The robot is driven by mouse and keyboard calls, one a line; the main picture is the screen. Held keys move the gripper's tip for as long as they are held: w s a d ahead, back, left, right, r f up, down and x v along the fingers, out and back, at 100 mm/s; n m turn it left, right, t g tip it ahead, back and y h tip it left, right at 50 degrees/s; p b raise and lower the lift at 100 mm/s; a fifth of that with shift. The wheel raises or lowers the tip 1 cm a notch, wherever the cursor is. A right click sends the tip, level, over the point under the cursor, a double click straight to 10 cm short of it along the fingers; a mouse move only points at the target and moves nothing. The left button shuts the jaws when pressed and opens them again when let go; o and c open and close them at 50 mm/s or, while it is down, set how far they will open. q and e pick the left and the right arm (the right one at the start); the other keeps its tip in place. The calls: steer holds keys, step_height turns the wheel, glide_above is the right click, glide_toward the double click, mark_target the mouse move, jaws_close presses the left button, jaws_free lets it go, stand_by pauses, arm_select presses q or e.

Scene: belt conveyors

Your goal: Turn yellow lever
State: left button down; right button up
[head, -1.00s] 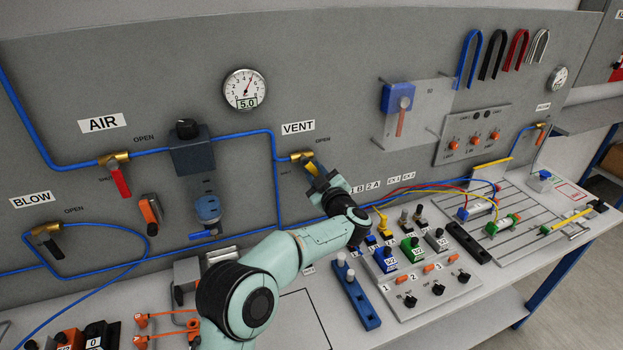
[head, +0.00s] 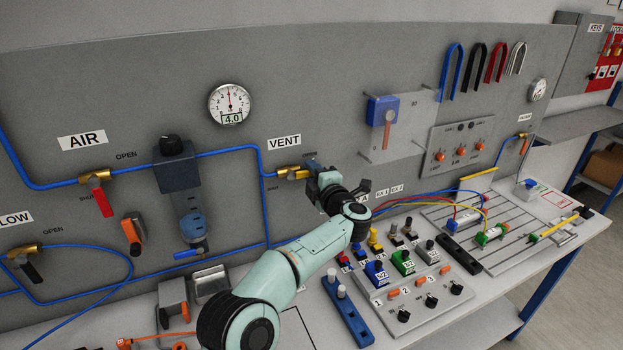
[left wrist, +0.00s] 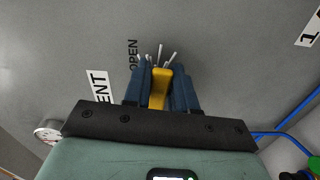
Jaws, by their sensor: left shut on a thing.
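The yellow lever (left wrist: 159,90) shows in the left wrist view between the two blue fingers of my left gripper (left wrist: 162,78), which is shut on it. In the head view my left gripper (head: 312,168) is just right of the brass VENT valve (head: 290,173) and hides the lever. The gripper points at the grey panel, and the lever seems to lie about level, in line with the valve. The VENT label (head: 284,143) is above the valve. My right gripper is in neither view.
The dial gauge (head: 229,104) reads 4.0. The AIR valve with a red lever (head: 98,190) is on the left. A clear plate with a blue block (head: 382,110) is right of the gripper.

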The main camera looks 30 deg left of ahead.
arm_select(q)
steer(key=shift+r+n, duration=0.3)
steer(key=shift+n, duration=0.3)
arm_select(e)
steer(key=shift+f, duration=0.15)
arm_select(q)
steer(key=c, duration=1)
jaws_free()
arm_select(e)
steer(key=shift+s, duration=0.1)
arm_select(q)
steer(key=b+v, duration=0.4)
steer(key=v, duration=0.9)
steer(key=shift+s, duration=0.15)
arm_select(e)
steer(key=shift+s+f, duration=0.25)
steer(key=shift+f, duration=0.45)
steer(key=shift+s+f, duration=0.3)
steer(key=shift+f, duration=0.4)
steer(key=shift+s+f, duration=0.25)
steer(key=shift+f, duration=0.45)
arm_select(q)
steer(key=shift+d, duration=0.1)
